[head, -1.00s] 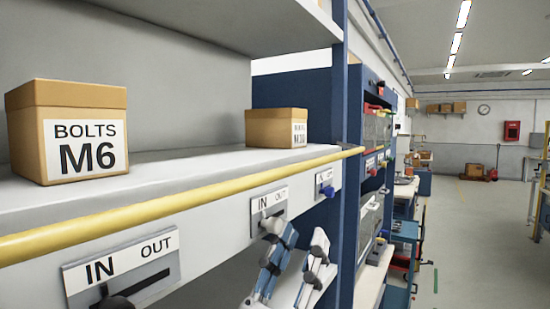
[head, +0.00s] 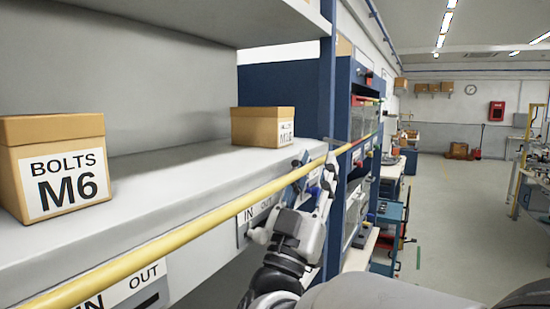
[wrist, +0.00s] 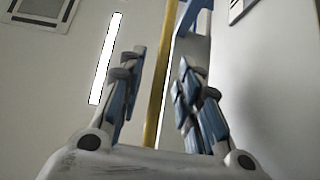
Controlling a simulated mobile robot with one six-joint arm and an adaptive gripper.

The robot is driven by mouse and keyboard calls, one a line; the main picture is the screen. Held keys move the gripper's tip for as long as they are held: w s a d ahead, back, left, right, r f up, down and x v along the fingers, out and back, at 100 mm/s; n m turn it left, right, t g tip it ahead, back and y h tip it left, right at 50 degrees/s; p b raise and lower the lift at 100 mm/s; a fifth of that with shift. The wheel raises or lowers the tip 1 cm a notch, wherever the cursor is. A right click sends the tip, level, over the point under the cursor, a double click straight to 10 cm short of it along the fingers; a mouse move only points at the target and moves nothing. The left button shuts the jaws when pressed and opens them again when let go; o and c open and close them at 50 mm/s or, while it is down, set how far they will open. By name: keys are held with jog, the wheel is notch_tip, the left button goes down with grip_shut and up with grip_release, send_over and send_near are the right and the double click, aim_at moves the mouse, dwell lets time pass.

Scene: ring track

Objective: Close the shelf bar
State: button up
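The yellow shelf bar (head: 200,222) runs along the front edge of the shelf in the head view, from the lower left to past the blue post at the right. My gripper (head: 318,178) is beside its far part, just in front of the shelf's front panel. In the wrist view the bar (wrist: 160,75) shows between the two spread fingers of my gripper (wrist: 160,85), with a gap on either side. The gripper is open and holds nothing. I cannot tell how deep the bar lies between the fingers.
The white shelf (head: 165,185) holds an M6 bolts box (head: 55,165) and a smaller box (head: 262,127). IN/OUT labels (head: 135,285) are on its front panel. The blue post (head: 328,90) stands at the shelf's right end. The floor (head: 455,220) at right is open.

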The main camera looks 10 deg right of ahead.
jog(key=shift+x, duration=0.85)
grip_shut()
